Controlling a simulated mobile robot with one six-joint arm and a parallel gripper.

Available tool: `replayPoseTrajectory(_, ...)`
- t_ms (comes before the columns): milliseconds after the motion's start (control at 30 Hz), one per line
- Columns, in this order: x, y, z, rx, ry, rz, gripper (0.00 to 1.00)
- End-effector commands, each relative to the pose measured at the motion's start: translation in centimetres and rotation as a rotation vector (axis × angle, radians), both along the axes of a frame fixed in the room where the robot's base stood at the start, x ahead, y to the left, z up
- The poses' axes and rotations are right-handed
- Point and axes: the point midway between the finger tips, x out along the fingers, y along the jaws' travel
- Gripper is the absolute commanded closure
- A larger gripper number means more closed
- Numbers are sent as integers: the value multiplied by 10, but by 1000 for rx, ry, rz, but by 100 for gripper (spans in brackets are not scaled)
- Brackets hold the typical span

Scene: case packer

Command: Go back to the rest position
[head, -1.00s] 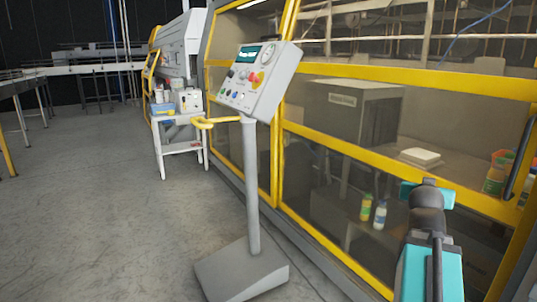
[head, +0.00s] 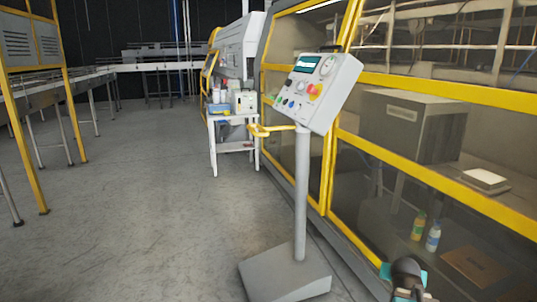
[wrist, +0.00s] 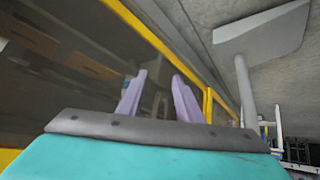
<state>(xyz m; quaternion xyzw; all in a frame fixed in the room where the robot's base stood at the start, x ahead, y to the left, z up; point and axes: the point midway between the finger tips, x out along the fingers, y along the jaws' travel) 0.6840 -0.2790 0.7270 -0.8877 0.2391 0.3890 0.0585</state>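My gripper (wrist: 158,96) shows in the wrist view with two pale purple fingers standing apart and nothing seen between them. It is by the yellow-framed machine guard, whose dark clear panels fill the left of that view. In the head view only a dark and teal piece of my arm (head: 407,278) shows at the bottom right, in front of the guard (head: 420,190); the fingers are not seen there.
A grey control pedestal (head: 301,200) with a button panel stands close ahead, its base on the floor; it also shows in the wrist view (wrist: 246,90). A white cart (head: 234,148) stands beyond it. Conveyors (head: 60,90) are at the left. The floor (head: 140,220) between is open.

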Motion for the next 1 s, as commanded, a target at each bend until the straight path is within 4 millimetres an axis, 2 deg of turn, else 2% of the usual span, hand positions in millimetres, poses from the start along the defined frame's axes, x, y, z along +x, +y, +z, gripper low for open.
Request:
replayPoseTrajectory(100, -4, 25, -32, 27, 61, 31, 67)
replayPoseTrajectory(467, -35, 95, -124, 99, 246, 114, 67)
replayPoseTrajectory(767, -81, 150, -193, 148, 410, 181, 67)
replayPoseTrajectory(1000, -129, 189, -242, 184, 548, 230, 67)
